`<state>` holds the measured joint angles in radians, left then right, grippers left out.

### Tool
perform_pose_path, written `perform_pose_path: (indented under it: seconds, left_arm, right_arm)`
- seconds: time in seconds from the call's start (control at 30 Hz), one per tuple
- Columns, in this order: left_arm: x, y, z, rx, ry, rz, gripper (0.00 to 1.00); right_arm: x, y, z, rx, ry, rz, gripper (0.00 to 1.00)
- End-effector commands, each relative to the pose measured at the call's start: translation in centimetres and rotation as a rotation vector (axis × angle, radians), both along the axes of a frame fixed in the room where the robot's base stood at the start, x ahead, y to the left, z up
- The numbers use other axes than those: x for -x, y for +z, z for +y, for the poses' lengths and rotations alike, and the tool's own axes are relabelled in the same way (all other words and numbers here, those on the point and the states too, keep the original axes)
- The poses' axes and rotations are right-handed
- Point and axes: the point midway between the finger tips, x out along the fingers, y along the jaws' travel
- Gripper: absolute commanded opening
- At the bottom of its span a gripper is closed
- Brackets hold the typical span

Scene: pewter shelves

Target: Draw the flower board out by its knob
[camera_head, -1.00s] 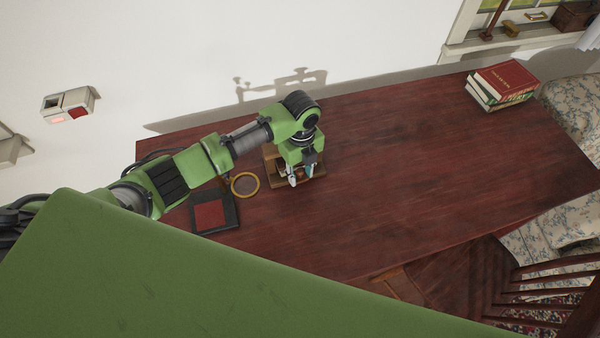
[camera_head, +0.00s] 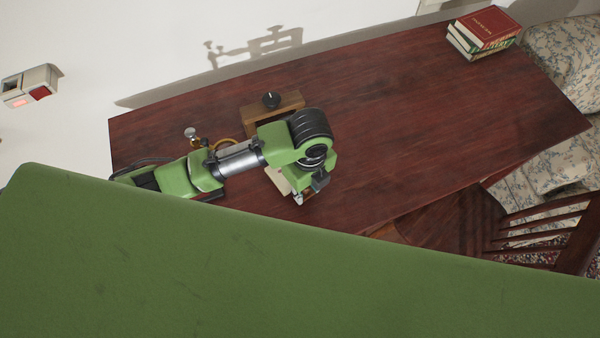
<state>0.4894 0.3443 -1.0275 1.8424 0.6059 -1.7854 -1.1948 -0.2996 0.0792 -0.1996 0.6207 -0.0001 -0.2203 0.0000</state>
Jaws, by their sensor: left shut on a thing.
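A wooden frame (camera_head: 287,104) with a black knob on top stands on the dark red table, behind my left arm. A pale board (camera_head: 277,179), which looks like the flower board, shows beside my left gripper (camera_head: 308,197), out in front of the frame and apart from it. The left gripper points down, shut, at the near end of this board. Its knob is hidden by the fingers and wrist, and the board's face is mostly covered by my arm. My right gripper is not in view.
A brass ring (camera_head: 226,142) and a small silver-topped piece (camera_head: 190,133) lie left of the frame, partly behind my arm. Stacked books (camera_head: 484,32) stand at the far right corner. The table (camera_head: 420,120) is clear right of the gripper.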

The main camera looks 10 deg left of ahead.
Motion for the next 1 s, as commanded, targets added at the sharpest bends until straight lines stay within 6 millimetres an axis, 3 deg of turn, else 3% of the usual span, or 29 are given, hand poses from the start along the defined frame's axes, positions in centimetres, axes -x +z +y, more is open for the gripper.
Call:
perform_pose_path:
  seconds: [1.0]
  left_arm:
    - [4.0, 0.3, -4.2, 0.002, 0.0, -0.001, 0.0]
  right_arm:
    - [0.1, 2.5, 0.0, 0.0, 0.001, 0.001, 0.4]
